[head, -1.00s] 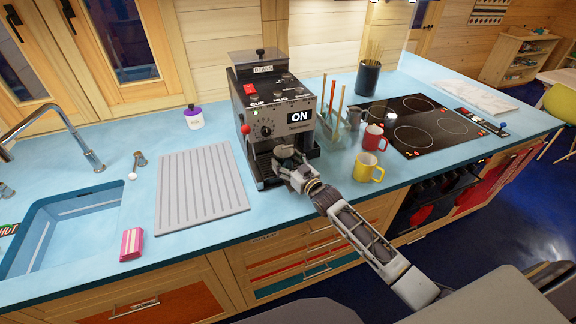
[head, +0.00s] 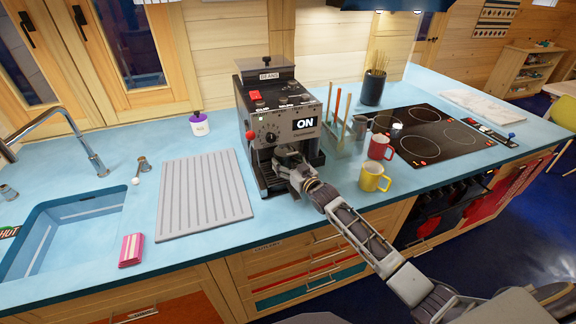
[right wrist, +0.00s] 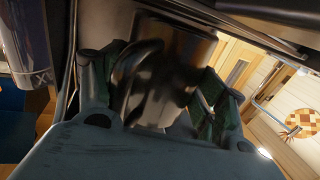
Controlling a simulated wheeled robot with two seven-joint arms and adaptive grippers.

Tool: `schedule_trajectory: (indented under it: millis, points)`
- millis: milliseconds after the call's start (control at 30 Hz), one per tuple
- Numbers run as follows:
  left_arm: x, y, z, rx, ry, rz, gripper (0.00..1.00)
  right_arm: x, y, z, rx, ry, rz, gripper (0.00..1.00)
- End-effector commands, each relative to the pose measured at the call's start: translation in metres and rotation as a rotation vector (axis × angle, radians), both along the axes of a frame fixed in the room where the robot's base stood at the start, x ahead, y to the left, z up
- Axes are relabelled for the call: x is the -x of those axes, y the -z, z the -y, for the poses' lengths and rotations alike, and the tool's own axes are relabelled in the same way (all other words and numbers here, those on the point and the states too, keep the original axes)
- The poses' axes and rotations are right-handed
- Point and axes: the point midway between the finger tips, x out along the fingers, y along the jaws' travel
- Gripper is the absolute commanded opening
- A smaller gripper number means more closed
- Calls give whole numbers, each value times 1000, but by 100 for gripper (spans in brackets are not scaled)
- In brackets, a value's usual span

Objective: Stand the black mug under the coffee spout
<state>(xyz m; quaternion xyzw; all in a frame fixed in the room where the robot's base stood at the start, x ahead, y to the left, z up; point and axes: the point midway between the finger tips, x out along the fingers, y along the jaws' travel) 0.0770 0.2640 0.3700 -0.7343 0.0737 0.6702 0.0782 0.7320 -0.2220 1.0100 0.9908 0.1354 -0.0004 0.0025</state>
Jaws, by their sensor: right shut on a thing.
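The black coffee machine (head: 285,115) stands on the blue counter, its "ON" sign lit. My right gripper (head: 287,160) reaches into the open bay at its front, below the spout area. In the right wrist view the gripper (right wrist: 158,95) is shut on the dark, shiny black mug (right wrist: 175,70), whose curved handle faces the camera between the fingers. In the head view the gripper and the shadowed bay largely hide the mug and spout, so I cannot tell whether the mug touches the machine's base. My left gripper is not in view.
A red mug (head: 381,147) and a yellow mug (head: 374,178) stand right of the machine, beside a wooden-stick rack (head: 338,130). A ribbed grey drainboard (head: 205,195) lies left, with the sink (head: 70,230) beyond. The hob (head: 430,135) is farther right.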

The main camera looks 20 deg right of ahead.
Motion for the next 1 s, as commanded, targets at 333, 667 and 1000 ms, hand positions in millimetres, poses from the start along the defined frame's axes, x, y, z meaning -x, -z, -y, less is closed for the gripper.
schedule_trajectory:
  millis: [333,667,1000]
  points:
    - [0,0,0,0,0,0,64,-1,4,0,-1,0,2,38]
    - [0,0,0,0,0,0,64,-1,4,0,-1,0,2,85]
    - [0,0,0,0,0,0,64,-1,5,0,-1,0,0,96]
